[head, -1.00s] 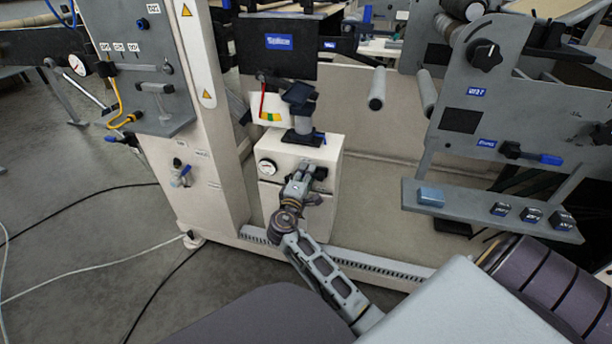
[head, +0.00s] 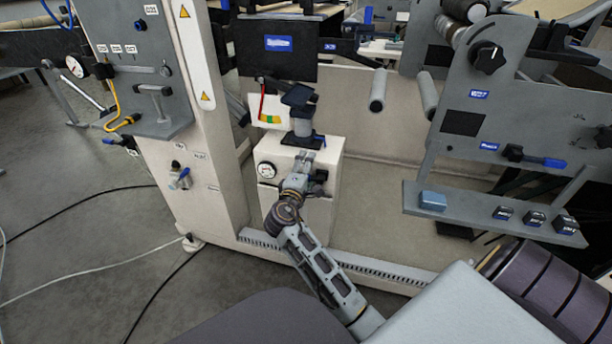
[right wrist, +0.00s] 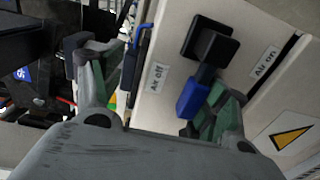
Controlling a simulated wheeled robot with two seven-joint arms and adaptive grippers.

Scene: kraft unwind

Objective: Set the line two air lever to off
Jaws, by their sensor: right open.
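The air lever (right wrist: 193,97) has a blue grip on a black hub (right wrist: 210,42) in the right wrist view. Its grip lies between the "Air off" label (right wrist: 157,77) and the "Air on" label (right wrist: 265,62), nearer to "Air off". My right gripper (right wrist: 150,65) is open. One finger is left of the lever, over the cabinet's edge; the other is just behind or beside the blue grip, and I cannot tell whether they touch. In the head view my right gripper (head: 303,162) is at the front of the cream box (head: 318,214) and hides the lever's grip. My left gripper is not in view.
Another blue-handled valve (head: 180,178) is on the cream column at left. A grey control shelf (head: 490,214) juts out at right.

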